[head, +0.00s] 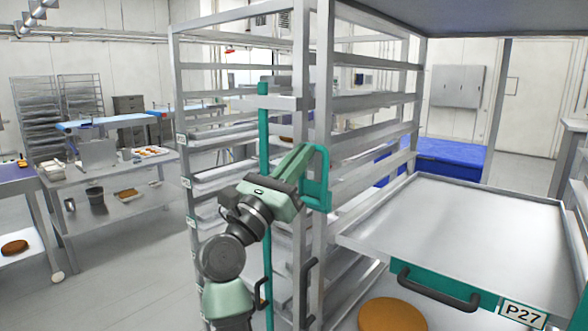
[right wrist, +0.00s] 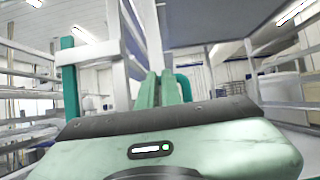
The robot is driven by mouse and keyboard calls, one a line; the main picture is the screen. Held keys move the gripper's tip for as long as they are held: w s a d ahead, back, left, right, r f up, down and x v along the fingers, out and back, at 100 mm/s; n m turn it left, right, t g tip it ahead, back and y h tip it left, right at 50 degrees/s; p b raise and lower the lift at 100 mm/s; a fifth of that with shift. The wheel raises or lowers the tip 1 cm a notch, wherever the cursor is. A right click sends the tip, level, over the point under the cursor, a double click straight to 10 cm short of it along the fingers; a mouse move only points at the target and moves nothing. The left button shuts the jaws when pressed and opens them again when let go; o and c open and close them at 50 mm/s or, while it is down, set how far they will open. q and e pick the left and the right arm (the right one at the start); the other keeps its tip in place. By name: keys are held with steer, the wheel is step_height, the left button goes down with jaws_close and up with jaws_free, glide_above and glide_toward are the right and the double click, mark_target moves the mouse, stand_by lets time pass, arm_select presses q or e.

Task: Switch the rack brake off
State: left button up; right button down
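A teal loop-shaped handle (head: 323,180) is at the front post of the metal rack (head: 325,80). No brake is clearly marked; I cannot tell whether this loop belongs to it. My right gripper (head: 302,160) is raised at the post, its fingers beside the loop. In the right wrist view the two green fingers (right wrist: 157,90) point away, close together with a narrow gap. The curved top of the teal loop (right wrist: 184,85) shows just right of them. Contact is hidden, so I cannot tell whether they grip it. My left gripper is not in view.
A teal upright bar (head: 264,150) stands left of the post. At right, a metal tray (head: 470,225) juts out above a teal front with a black handle (head: 437,290) and a P27 label (head: 522,315). Worktables (head: 110,178) stand at left; the floor (head: 130,265) there is clear.

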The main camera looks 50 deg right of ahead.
steer(key=shift+s+d+r+g, duration=0.15)
steer(key=shift+d+r, duration=0.15)
steer(key=shift+d, duration=0.25)
steer(key=shift+d+r+g, duration=0.15)
steer(key=shift+d+r, duration=0.1)
steer(key=shift+d, duration=0.25)
steer(key=shift+s, duration=0.1)
steer(key=shift+f+b, duration=0.25)
steer(key=shift+b, duration=0.05)
